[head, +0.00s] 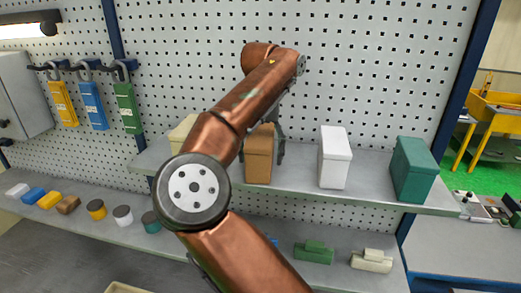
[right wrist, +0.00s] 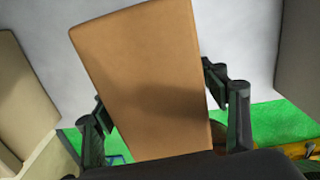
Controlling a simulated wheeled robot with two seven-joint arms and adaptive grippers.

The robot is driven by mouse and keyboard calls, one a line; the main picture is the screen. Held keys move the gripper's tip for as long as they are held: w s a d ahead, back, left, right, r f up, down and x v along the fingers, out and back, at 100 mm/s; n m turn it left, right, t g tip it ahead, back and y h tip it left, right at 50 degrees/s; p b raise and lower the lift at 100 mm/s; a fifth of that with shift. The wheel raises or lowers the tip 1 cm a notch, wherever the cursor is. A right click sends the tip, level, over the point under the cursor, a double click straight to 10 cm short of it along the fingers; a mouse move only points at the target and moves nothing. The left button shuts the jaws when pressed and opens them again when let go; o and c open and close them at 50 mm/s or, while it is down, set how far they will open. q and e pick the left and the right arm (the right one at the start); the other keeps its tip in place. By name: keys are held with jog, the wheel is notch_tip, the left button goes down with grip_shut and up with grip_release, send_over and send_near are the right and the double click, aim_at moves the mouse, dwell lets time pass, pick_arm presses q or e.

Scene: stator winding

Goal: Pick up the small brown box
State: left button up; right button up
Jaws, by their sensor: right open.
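The brown box (head: 258,160) stands upright on the upper shelf, between a cream box (head: 182,131) and a white box (head: 335,157). My right gripper (head: 263,130) is at the brown box, with one finger showing along its right side; my arm hides the other. In the right wrist view the brown box (right wrist: 140,75) fills the middle, between the open fingers of my right gripper (right wrist: 155,98). Small gaps seem to show beside the box, but contact is hard to judge. My left gripper is not in view.
A green box (head: 413,170) stands further right on the upper shelf (head: 370,192). The lower shelf (head: 100,231) holds several small coloured pieces, among them a brown one (head: 68,204). A perforated panel (head: 380,60) rises close behind the boxes.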

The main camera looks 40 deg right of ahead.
jog(key=shift+f, duration=0.1)
jog(key=shift+d, duration=0.1)
jog(key=shift+c, duration=0.8)
jog(key=c, duration=1.3)
